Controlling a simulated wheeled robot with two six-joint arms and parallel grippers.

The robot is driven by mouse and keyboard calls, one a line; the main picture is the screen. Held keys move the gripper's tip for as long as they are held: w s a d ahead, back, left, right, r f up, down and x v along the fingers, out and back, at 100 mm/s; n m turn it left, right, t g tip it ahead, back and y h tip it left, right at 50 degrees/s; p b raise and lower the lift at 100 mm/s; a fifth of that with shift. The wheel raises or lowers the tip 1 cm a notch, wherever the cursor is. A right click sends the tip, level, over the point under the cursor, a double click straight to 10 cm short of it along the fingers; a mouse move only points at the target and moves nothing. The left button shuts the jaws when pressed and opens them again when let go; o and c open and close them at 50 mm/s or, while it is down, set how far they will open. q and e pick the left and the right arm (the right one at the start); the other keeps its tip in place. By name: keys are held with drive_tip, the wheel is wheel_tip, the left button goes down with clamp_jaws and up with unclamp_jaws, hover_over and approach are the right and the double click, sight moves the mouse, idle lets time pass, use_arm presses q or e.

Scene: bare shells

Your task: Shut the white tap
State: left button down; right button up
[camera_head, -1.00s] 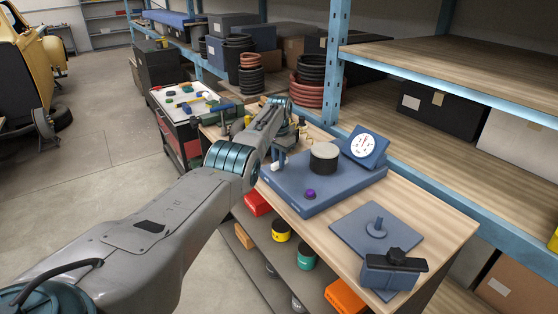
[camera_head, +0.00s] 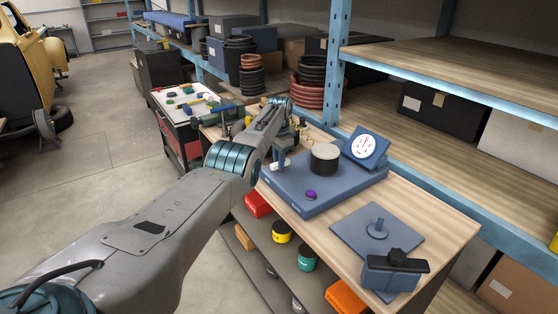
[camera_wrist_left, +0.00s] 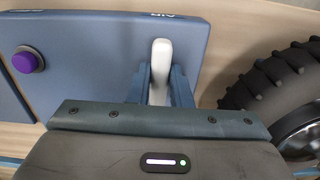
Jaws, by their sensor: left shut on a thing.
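The white tap (camera_wrist_left: 161,62) shows in the left wrist view as an upright white lever between the two blue fingers of my left gripper (camera_wrist_left: 158,85). The fingers are shut on it and hide its lower part. In the head view the tap (camera_head: 281,163) shows as a small white piece at the left end of the blue base unit (camera_head: 300,190), with my left gripper (camera_head: 282,152) at it. The unit carries a purple button (camera_head: 310,195), a black-sided drum with a pale top (camera_head: 325,157) and a white dial (camera_head: 366,146). My right gripper is not in view.
A blue plate with a peg (camera_head: 377,231) and a blue block with a black knob (camera_head: 395,268) stand at the bench's near right. A black-tyred wheel (camera_wrist_left: 277,90) is close on the right in the wrist view. Blue shelving (camera_head: 335,60) borders the bench behind.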

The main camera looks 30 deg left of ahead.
use_arm(q)
drive_tip(key=c, duration=1.3)
unclamp_jaws()
drive_tip(key=shift+r, duration=0.15)
wheel_tip(320, 180, up, 11)
drive_tip(key=b, duration=0.2)
drive_tip(key=shift+b, duration=0.35)
drive_tip(key=shift+f, duration=0.2)
